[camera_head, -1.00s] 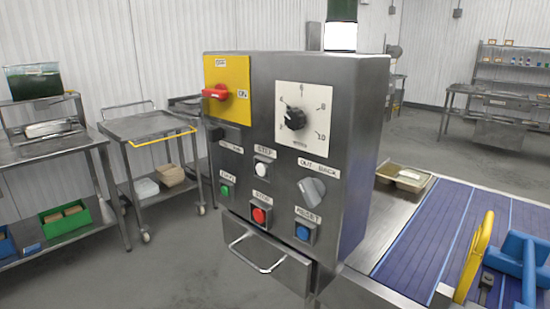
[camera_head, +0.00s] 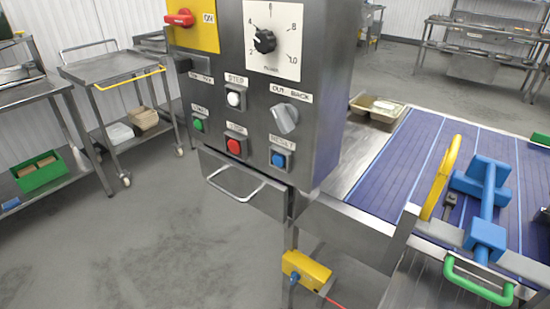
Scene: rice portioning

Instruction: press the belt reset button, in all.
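The belt reset button (camera_head: 279,160) is blue and sits at the lower right of the grey control box (camera_head: 333,100), under a RESET label. A red button (camera_head: 234,146) is to its left, and a green button (camera_head: 198,125) is farther left. A white STEP button (camera_head: 233,99) sits above the red one. A grey selector knob (camera_head: 284,118) is above the reset button. Neither of my grippers shows in the head view, and nothing touches the reset button.
A drawer handle (camera_head: 236,188) juts out below the buttons. The blue belt (camera_head: 410,150) lies to the right, with a blue fixture (camera_head: 486,200) and a yellow handle (camera_head: 440,178) on it. A yellow box (camera_head: 306,270) hangs low. Open floor lies at the lower left.

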